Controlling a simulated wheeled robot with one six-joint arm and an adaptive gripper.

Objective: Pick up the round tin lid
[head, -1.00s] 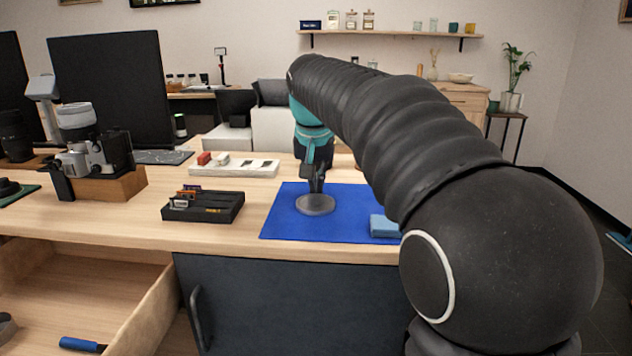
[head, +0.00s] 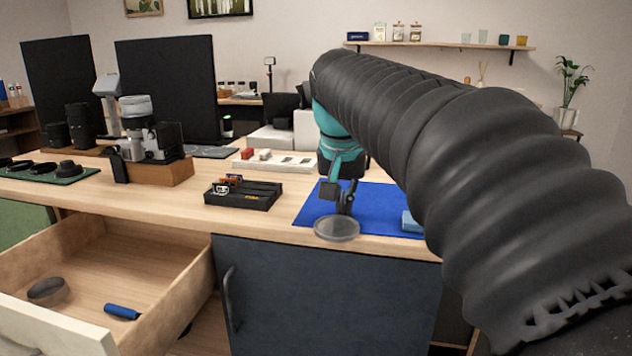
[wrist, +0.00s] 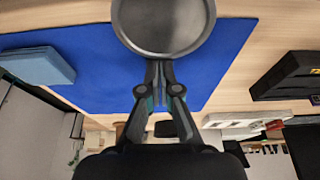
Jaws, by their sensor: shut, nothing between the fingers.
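The round tin lid (head: 336,229) is a grey metal disc with a raised rim. In the head view it overlaps the front edge of the blue mat (head: 381,200). My gripper (head: 345,211) is just behind it, with its fingers shut. In the wrist view the lid (wrist: 163,22) lies right at the tips of my gripper (wrist: 160,62), its top cut off by the frame. The lid's near edge meets or covers the fingertips. I cannot see any part of it clamped between them, nor whether it rests on anything.
A blue block (head: 411,221) sits on the mat at right. A black tray (head: 243,195) with small items stands to the left, a white tray (head: 275,160) behind. An open drawer (head: 110,262) juts out at lower left. A camera-like device (head: 150,145) stands on a wooden block.

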